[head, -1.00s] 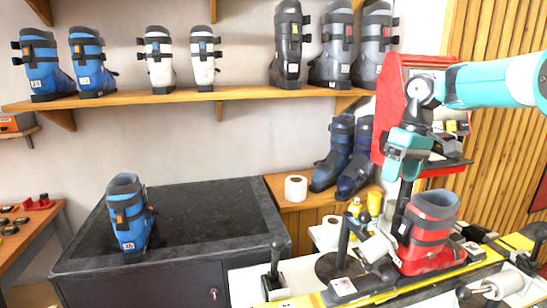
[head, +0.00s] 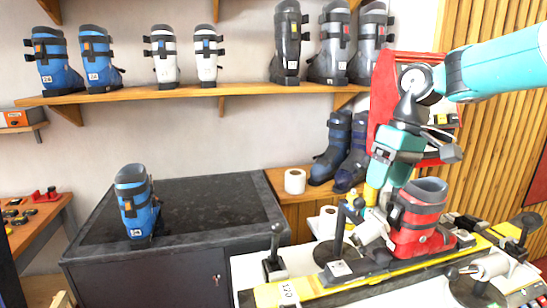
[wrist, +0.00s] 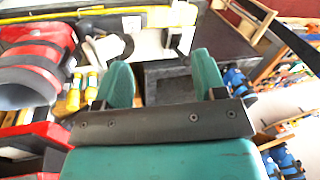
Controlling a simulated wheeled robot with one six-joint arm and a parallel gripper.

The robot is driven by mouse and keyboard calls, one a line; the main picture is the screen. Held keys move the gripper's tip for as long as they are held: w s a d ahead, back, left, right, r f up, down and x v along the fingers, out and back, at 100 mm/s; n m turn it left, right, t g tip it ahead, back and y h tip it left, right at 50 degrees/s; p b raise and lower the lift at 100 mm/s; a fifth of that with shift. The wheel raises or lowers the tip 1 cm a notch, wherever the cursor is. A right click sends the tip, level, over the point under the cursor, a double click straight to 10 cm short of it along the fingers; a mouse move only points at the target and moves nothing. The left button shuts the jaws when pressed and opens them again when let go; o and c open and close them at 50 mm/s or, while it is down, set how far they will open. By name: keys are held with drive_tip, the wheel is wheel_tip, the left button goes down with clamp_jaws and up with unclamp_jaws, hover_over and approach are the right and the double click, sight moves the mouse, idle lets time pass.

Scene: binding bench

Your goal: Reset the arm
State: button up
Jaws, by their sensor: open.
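My gripper (head: 391,180) is teal and hangs at the right of the head view, above and left of the red boot (head: 419,220). In the wrist view its two teal fingers (wrist: 162,68) stand well apart with nothing between them. The red boot stands upright on the white bench with the yellow strip (head: 275,295). Red boot shapes also show at the left of the wrist view (wrist: 30,75). Whether the gripper touches the boot cannot be told from the head view, but it looks apart.
A blue boot (head: 137,205) stands on the dark cabinet (head: 215,205). Several boots stand on the wall shelf (head: 240,90). A red rack (head: 384,85) is behind my arm. A black-knobbed lever (head: 276,245), paper rolls (head: 295,182) and yellow bottles (head: 370,192) are near. The cabinet's right part is clear.

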drive_tip(key=s+a+f+b, duration=0.1)
drive_tip(key=s+a+f, duration=0.2)
drive_tip(key=s, duration=1.1)
drive_tip(key=s+a+f+n+y+b, duration=0.1)
drive_tip(key=s+a+f, duration=0.3)
drive_tip(key=s, duration=0.9)
drive_tip(key=shift+s+a+f+t+b, duration=0.2)
drive_tip(key=shift+s+f+t+b, duration=0.3)
drive_tip(key=shift+b, duration=0.3)
drive_tip(key=shift+w, duration=0.15)
